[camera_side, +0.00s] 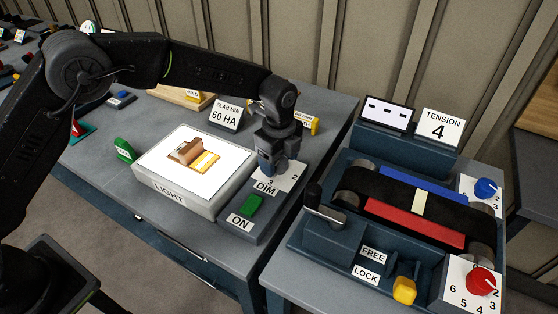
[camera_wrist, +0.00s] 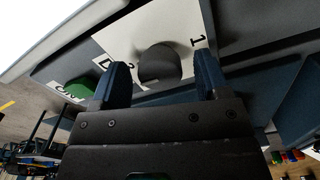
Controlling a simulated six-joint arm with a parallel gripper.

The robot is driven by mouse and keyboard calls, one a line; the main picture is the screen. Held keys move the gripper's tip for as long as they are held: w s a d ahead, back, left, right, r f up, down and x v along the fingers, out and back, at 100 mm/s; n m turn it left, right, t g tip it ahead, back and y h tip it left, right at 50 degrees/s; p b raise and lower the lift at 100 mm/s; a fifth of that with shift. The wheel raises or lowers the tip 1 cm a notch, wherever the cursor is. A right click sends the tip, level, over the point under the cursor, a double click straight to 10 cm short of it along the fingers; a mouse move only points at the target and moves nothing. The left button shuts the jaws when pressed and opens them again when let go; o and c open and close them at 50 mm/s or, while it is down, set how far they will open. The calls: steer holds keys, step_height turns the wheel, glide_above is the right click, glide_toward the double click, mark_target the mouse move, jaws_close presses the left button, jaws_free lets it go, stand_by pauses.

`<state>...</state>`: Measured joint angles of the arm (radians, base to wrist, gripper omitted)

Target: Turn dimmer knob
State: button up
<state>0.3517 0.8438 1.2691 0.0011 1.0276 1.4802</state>
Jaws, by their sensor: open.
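My gripper (camera_side: 271,168) points down over the dimmer panel (camera_side: 286,178), a white plate marked DIM with numbers, beside the light box. In the wrist view the dark round dimmer knob (camera_wrist: 160,64) lies between the two blue fingers of my gripper (camera_wrist: 157,84). The fingers are open, with a gap visible on each side of the knob. In the side view the gripper hides the knob, so its pointer setting cannot be read.
The lit light box (camera_side: 173,187) stands left of the panel with brown and yellow pieces on it. A green ON switch (camera_side: 251,205) is in front. The belt press (camera_side: 411,208), with a crank handle (camera_side: 325,212) and red knob (camera_side: 481,281), stands on the right table.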

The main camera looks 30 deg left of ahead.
steer(key=shift+f, duration=0.45)
steer(key=c, duration=0.9)
